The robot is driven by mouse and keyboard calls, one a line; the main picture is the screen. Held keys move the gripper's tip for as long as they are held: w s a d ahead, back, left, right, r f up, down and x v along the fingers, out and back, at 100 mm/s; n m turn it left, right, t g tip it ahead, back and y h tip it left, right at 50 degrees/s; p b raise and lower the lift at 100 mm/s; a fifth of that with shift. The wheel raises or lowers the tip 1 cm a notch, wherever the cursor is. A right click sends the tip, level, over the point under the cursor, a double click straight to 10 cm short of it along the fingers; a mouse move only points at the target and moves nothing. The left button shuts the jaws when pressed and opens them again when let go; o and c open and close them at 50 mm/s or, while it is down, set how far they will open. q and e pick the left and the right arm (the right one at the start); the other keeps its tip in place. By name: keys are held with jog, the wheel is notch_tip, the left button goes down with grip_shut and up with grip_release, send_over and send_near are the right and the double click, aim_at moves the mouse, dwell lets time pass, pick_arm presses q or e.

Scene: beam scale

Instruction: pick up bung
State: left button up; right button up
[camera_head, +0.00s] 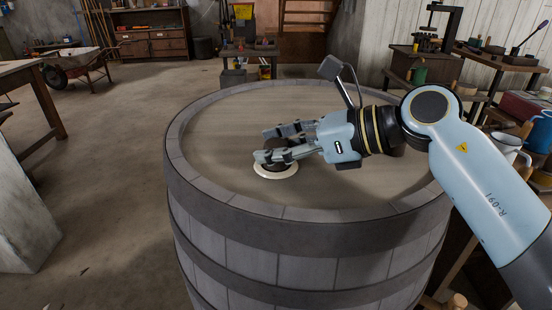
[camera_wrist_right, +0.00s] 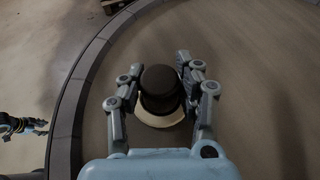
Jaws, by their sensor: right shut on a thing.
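The bung (camera_wrist_right: 160,82) is a dark, round-topped plug in the right wrist view. It stands upright over a pale round disc (camera_head: 277,174) on the barrel top; the disc also shows under it in the right wrist view (camera_wrist_right: 158,121). My right gripper (camera_head: 277,145) is low over the barrel, shut on the bung with a finger on each side. In the head view its fingers hide most of the bung. Part of what looks like my left gripper (camera_wrist_right: 22,126) shows at the left edge of the right wrist view, too small to read.
The wooden barrel (camera_head: 225,125) has a raised rim, and the rest of its top is clear. A workbench (camera_head: 20,68) and a wheelbarrow (camera_head: 75,60) are at left. A cluttered bench with a white mug (camera_head: 507,147) is at right.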

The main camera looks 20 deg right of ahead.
aim_at(276, 142)
grip_shut()
jog(key=shift+r, duration=0.6)
notch_tip(276, 142, up, 3)
jog(key=w+d+r+b, duration=0.1)
jog(key=d+r, duration=0.6)
jog(key=d, duration=0.4)
jog(key=shift+w+d, duration=0.2)
jog(key=shift+d, duration=0.1)
jog(key=shift+f, duration=0.1)
